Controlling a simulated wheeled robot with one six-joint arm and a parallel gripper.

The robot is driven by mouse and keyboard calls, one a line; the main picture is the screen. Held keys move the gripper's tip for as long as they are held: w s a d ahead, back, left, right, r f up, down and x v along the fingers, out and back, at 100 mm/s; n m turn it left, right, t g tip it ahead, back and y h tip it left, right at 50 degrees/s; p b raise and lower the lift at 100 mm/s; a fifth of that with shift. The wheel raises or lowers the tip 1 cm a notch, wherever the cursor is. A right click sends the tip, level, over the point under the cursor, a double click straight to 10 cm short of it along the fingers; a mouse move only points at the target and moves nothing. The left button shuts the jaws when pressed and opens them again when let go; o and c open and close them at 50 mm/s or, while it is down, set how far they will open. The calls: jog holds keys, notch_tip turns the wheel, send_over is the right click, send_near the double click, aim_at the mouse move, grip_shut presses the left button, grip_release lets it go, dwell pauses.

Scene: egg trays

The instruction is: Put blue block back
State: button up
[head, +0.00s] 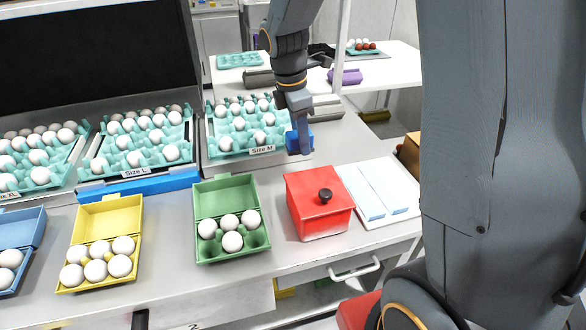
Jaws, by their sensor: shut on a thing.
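My gripper (302,146) is at the right end of the size M egg tray, shut on a blue block (291,141). The fingers cover the middle of this block, and blue shows on both sides of them. I cannot tell whether the block touches the counter. Another, longer blue block (150,188) lies along the front edge of the size L tray (97,166).
The size M tray (223,151) holds several white eggs. Green (222,191) and yellow (105,216) egg cartons stand open in front. A red box (318,206) with a black knob and a white board with pale blue strips (365,192) are at right.

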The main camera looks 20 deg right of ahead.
notch_tip(320, 180, down, 10)
jog(key=shift+w+f+p, duration=0.1)
jog(key=shift+p, duration=0.9)
jog(key=shift+f, duration=0.1)
jog(key=o, duration=1.2)
jog(key=r+b, duration=0.1)
jog(key=r, duration=0.3)
jog(key=a+r, duration=0.1)
jog(key=r, duration=0.3)
jog(key=r+b, duration=0.1)
jog(key=r, duration=0.3)
jog(key=shift+a+r+b, duration=0.1)
jog(key=shift+a+b, duration=0.2)
jog(key=shift+a, duration=0.1)
